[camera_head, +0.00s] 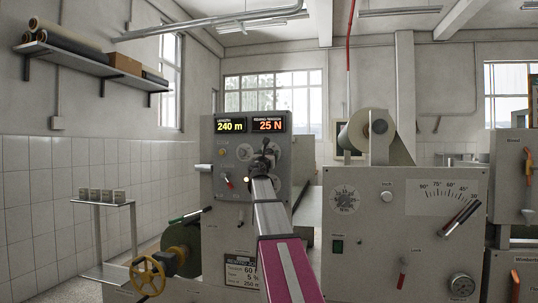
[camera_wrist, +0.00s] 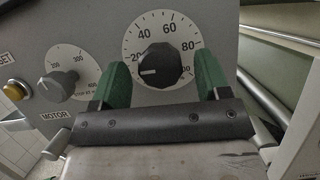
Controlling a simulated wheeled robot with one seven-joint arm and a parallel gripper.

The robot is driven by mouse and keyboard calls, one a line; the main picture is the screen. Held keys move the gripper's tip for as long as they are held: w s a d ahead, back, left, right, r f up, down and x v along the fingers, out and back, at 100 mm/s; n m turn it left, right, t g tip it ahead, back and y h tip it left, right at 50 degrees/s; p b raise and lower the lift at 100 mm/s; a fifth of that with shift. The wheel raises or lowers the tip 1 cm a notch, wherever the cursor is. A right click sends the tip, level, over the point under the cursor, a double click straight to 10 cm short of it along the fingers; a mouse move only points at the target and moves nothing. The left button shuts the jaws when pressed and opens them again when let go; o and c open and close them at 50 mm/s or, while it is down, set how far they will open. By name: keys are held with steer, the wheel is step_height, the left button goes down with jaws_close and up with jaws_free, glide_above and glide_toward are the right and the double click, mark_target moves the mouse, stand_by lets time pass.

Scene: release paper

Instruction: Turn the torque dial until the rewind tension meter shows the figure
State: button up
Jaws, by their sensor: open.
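The torque dial, a black knob (camera_wrist: 160,66) on a white scale with 40, 60 and 80 legible, is in the wrist view. Its white pointer line points left. My gripper (camera_wrist: 162,63) is open, one green finger on each side of the knob. I cannot tell whether either finger touches it. In the head view my gripper (camera_head: 266,152) covers most of the dial on the grey panel. The rewind tension meter (camera_head: 268,125) reads 25 N in orange. A job card (camera_head: 241,271) below, partly covered by my arm, shows a tension figure starting with 60.
The length display (camera_head: 230,126) reads 240 m. A smaller grey motor knob (camera_wrist: 57,84) and a yellow button (camera_wrist: 15,89) lie left of the dial. A red lever (camera_head: 229,183) is on the panel. A yellow handwheel (camera_head: 148,275) and another grey machine (camera_head: 350,240) flank it.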

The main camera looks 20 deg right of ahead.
steer(key=shift+x, duration=1.1)
steer(key=c, duration=0.9)
steer(key=shift+c, duration=0.2)
steer(key=shift+m+g+h, duration=0.3)
steer(key=shift+m, duration=0.1)
